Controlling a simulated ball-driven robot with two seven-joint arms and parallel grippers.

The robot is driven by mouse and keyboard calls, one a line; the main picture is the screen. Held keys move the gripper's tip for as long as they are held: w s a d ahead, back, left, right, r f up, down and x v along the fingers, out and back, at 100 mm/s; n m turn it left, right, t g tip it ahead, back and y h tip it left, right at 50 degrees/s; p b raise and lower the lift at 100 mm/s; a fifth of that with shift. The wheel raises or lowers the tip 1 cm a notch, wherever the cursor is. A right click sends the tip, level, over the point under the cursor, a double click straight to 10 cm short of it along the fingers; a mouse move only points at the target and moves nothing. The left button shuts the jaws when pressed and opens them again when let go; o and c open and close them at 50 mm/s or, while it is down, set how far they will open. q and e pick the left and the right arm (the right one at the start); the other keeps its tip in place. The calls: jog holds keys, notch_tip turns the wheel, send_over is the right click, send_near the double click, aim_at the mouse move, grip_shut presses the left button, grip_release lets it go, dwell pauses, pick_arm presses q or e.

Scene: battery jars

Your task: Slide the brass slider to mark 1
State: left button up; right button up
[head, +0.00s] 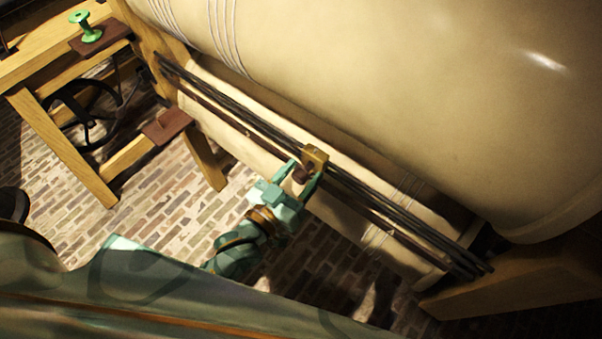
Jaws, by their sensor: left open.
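The brass slider (315,155) sits on dark parallel rods (392,212) that run diagonally beside a large cream cylinder. Its lower part, a brown knob or block (301,173), faces my left gripper. My left gripper (304,177) is teal and open, with its fingers on either side of that brown part, close to the slider. I cannot tell whether the fingers touch it. No mark numbers are readable along the rods. My right gripper is not in view.
The large cream cylinder (400,80) fills the upper right, close above the rods. A wooden frame (75,165) with a dark wheel (85,112) and a green spool (86,27) stands at left. A wooden beam (510,285) lies at lower right. Brick floor (165,205) shows below.

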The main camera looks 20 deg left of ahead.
pick_arm(q)
jog(key=shift+w, duration=0.15)
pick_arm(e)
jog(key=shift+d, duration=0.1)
